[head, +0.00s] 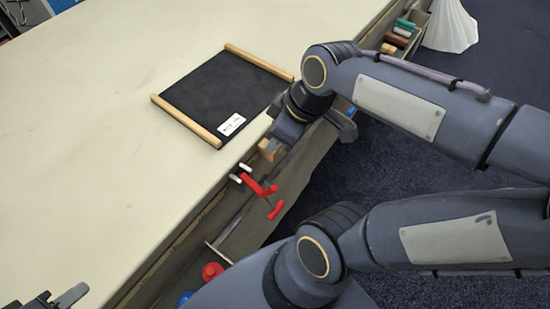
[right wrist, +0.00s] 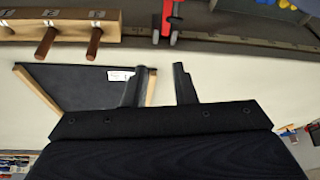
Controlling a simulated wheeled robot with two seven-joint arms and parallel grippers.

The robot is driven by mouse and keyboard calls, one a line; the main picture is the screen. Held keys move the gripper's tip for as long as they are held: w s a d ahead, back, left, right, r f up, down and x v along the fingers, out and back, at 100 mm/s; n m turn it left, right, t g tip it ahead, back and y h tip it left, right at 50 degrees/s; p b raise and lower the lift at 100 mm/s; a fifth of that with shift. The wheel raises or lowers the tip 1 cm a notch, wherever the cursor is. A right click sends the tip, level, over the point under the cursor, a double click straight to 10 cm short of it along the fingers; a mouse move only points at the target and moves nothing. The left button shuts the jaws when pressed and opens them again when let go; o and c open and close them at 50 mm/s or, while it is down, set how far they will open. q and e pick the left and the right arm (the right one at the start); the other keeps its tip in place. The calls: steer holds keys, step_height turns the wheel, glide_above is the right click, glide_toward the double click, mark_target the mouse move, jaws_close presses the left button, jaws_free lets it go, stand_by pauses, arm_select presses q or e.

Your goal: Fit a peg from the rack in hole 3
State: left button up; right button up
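A pale wooden block (right wrist: 80,26) with white labels and several brown pegs (right wrist: 45,43) sticking out of it fills the upper left of the right wrist view. The labels are too small to read surely, so I cannot tell which hole is 3. In the head view only a corner of a wooden block (head: 270,150) shows, the rest hidden by my right gripper (head: 316,128). In the right wrist view the right gripper's fingers (right wrist: 158,85) are apart, with nothing between them. My left gripper (head: 55,300) shows partly at the lower left corner, away from the block; its opening is unclear.
A black mat (head: 225,95) with two wooden rails and a white label lies on the pale table (head: 95,110). A red clamp (head: 262,190) sits at the table edge. A trough along the edge holds a red object (head: 212,271). The table left of the mat is clear.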

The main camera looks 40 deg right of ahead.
steer(key=shift+s+a+f+m+t+y, duration=0.25)
steer(key=shift+s+a+m, duration=0.45)
steer(key=shift+m, duration=0.55)
steer(key=shift+s+a+f+m+t+y, duration=0.15)
steer(key=shift+s+a+f+m+t, duration=0.15)
steer(key=shift+s+a+m, duration=0.65)
steer(key=shift+s+a+f+m+t+y, duration=0.2)
steer(key=shift+s+a+m+t, duration=0.25)
steer(key=shift+m, duration=1.05)
